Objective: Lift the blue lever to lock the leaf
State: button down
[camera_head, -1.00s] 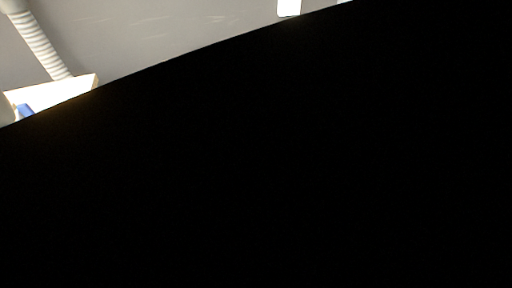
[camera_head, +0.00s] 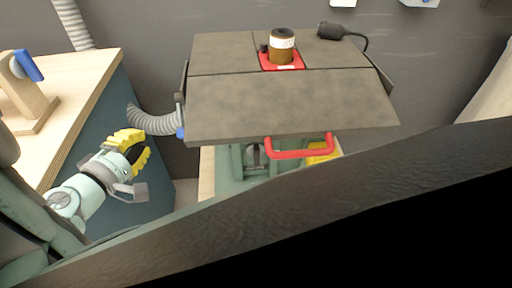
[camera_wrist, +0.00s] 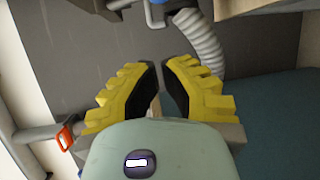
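A small blue lever (camera_head: 181,132) sits at the left edge of the brown mottled leaf (camera_head: 290,104), which forms the near part of the table top. My gripper (camera_head: 138,147), with yellow fingers and black pads, is left of the lever and a little lower in the picture, apart from it. In the wrist view my gripper (camera_wrist: 160,78) shows a narrow gap between its pads and holds nothing.
A ribbed grey hose (camera_head: 152,123) runs between my gripper and the table. A wooden-topped bench (camera_head: 85,80) with a blue-handled fixture (camera_head: 28,66) stands at left. A brown jar (camera_head: 282,48) stands on a red mat (camera_head: 299,61). A red handle (camera_head: 300,150) is under the leaf. A dark surface crosses the foreground.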

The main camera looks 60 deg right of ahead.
aim_at(181, 117)
jog(key=d+p, duration=0.1)
jog(key=d, duration=0.7)
jog(key=shift+s+f, duration=0.45)
dwell(0.5)
